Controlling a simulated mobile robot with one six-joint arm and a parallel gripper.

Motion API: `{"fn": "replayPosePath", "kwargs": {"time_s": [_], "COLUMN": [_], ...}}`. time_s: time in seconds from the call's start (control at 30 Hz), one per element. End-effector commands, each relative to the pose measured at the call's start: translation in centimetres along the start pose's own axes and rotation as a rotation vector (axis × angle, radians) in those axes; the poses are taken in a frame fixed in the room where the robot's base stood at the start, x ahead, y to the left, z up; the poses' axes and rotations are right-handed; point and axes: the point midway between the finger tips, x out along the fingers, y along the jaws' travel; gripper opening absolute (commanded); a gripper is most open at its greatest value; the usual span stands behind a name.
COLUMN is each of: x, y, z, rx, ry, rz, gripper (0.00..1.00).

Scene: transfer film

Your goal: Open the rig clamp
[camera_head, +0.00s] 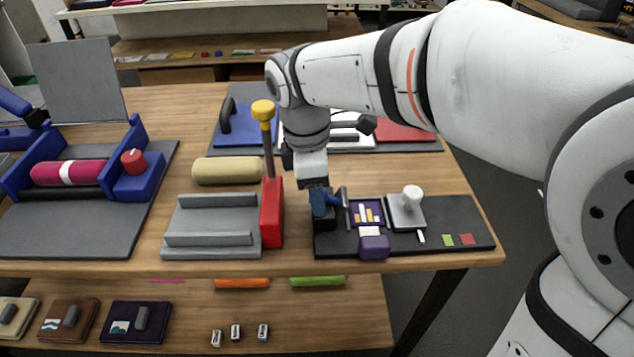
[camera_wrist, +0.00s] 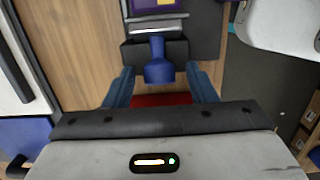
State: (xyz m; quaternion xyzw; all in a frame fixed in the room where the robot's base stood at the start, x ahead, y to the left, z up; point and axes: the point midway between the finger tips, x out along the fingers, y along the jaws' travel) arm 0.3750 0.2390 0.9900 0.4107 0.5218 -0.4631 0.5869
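The rig is a black base plate (camera_head: 455,215) on the wooden bench, with a black block at its left end. A blue handle (camera_wrist: 158,68) sticks out of the black block (camera_wrist: 178,51) in the wrist view; I take it for the clamp's handle. A purple framed film piece (camera_head: 367,213) lies beside the block. My gripper (camera_wrist: 160,92) is open, its blue fingers one on each side of the blue handle, with gaps visible. In the head view my gripper (camera_head: 320,205) is low over the rig's left end, hiding part of the block.
A red post (camera_head: 271,212) with a yellow-knobbed lever (camera_head: 263,111) stands close left of my gripper, beside a grey channelled block (camera_head: 205,215). A white-knobbed grey block (camera_head: 406,213) sits on the rig to the right. A blue roller frame (camera_head: 135,185) stands at far left.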

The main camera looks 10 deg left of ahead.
Motion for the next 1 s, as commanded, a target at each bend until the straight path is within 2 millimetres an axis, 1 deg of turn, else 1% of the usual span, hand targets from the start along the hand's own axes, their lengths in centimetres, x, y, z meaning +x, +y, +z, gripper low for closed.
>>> {"fn": "replayPosePath", "kwargs": {"time_s": [0.27,0.37,0.6,0.7,0.83,1.0], "x": [-0.4,-1.5,-5.7,-6.9,-7.7,-7.8], "y": [0.0,0.1,0.0,0.0,0.0,0.0], "z": [0.0,0.0,0.0,0.0,0.0,0.0], "rx": [0.0,0.0,0.0,0.0,0.0,0.0], "ry": [0.001,0.002,0.002,0.001,0.001,0.0], "rz": [0.001,0.004,0.004,0.002,0.001,0.0], "gripper": [0.52,0.52,0.52,0.52,0.52,0.52]}}
